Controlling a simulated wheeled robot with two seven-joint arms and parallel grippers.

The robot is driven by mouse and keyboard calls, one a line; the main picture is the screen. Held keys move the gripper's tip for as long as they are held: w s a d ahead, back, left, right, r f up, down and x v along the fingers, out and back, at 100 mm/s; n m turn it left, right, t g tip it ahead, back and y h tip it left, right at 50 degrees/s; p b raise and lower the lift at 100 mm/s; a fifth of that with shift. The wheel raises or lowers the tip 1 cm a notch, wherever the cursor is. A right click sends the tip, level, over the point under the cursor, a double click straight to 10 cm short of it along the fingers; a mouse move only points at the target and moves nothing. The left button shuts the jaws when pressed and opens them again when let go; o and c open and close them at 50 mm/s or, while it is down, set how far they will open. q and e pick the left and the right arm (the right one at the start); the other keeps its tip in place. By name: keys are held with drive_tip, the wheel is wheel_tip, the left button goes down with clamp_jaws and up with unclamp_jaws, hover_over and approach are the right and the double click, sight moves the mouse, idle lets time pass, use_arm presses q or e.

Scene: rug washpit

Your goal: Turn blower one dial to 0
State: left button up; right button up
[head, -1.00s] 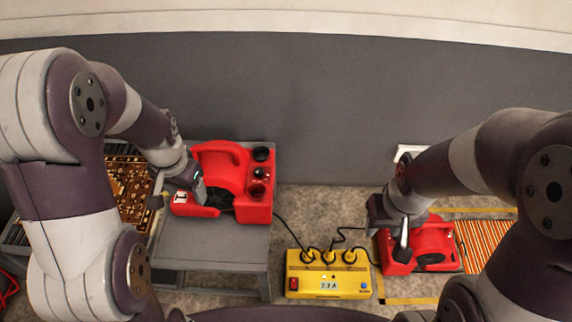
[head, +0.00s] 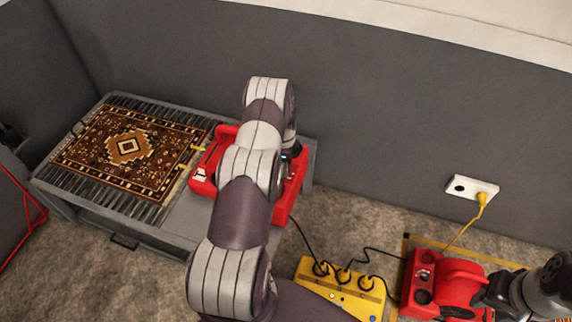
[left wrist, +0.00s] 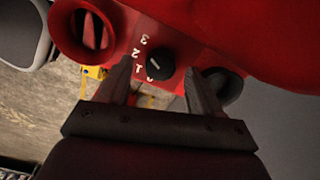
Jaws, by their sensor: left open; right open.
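A red blower (head: 201,176) stands on the grey table at left in the head view, largely hidden by my left arm. In the left wrist view its red panel (left wrist: 190,53) carries a black dial (left wrist: 158,63) with white marks 3, 2, 1 and a partly hidden 0. I cannot tell for sure which mark the pointer faces. My left gripper (left wrist: 157,80) is open, its fingers on either side of the dial with gaps. My arm hides it in the head view. My right gripper (head: 490,291) is open beside a second red blower (head: 460,280) at lower right.
A patterned rug (head: 126,147) lies on the slatted grey table (head: 190,222). A yellow power box (head: 343,290) with several black plugs sits on the floor between the blowers. A wall socket (head: 472,188) holds a yellow plug. Carpet lies open behind the box.

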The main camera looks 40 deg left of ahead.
use_arm(q)
drive_tip(key=shift+f, duration=0.65)
drive_tip(key=c, duration=1.1)
drive_tip(key=shift+o, duration=0.2)
